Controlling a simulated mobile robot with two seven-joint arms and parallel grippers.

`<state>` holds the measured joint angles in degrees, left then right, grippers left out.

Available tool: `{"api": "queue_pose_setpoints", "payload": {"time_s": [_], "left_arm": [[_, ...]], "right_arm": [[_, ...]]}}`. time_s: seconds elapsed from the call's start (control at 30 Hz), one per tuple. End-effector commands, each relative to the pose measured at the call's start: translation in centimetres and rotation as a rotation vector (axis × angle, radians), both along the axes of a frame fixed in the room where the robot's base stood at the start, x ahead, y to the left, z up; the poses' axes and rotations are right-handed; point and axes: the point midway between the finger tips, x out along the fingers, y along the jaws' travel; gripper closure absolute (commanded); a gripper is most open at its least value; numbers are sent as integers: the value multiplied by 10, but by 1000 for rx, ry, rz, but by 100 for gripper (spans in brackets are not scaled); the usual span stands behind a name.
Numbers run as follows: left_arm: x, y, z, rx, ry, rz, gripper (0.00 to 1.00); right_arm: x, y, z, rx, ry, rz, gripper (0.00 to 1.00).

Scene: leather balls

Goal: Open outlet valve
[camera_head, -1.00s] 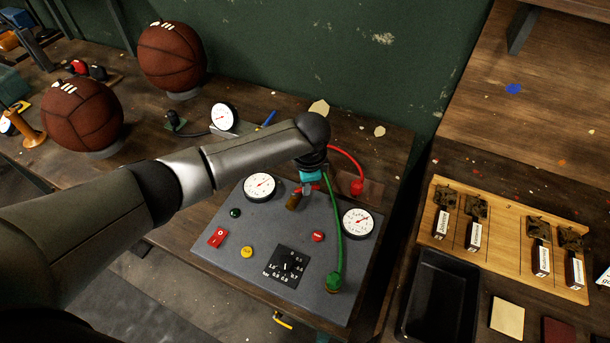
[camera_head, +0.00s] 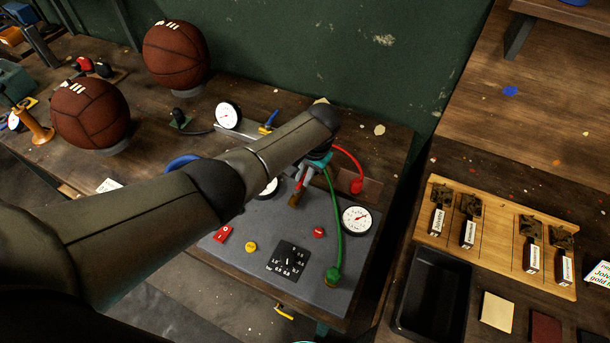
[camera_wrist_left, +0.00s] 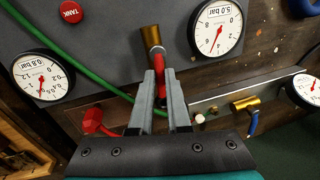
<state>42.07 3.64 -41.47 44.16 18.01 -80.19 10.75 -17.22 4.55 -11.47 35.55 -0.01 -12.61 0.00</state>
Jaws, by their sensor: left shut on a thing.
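A brass valve (camera_head: 294,200) with a red lever (camera_head: 300,183) stands on the grey control panel (camera_head: 225,262). In the left wrist view the brass body (camera_wrist_left: 150,38) is at the top centre, and the red lever (camera_wrist_left: 159,72) runs down from it between my fingers. My left gripper (camera_head: 308,170) is above the panel. In the left wrist view its two grey fingers (camera_wrist_left: 160,80) are shut on the red lever. The fingers hide part of the lever. My right gripper is not in view.
A green hose (camera_head: 336,222) arches close beside the gripper, with a red hose (camera_head: 348,160) behind. Gauges (camera_head: 357,219) flank the valve. A blue-handled valve (camera_head: 268,124) and two leather balls (camera_head: 90,115) are farther back. A black tray (camera_head: 435,295) lies right.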

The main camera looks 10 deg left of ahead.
Motion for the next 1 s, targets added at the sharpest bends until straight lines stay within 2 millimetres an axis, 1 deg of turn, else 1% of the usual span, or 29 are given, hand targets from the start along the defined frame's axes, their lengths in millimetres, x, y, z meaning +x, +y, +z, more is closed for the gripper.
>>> {"api": "queue_pose_setpoints", "payload": {"time_s": [0.13,0.3,0.77,0.8,1.0], "left_arm": [[0,1,0,0,2,62,100],[1,2,0,1,2,98,100],[1,3,0,0,1,111,100],[1,3,0,0,1,111,84],[1,3,0,0,0,110,61]], "right_arm": [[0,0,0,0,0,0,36],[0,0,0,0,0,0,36],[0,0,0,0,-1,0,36],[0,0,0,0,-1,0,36],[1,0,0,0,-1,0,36]]}}
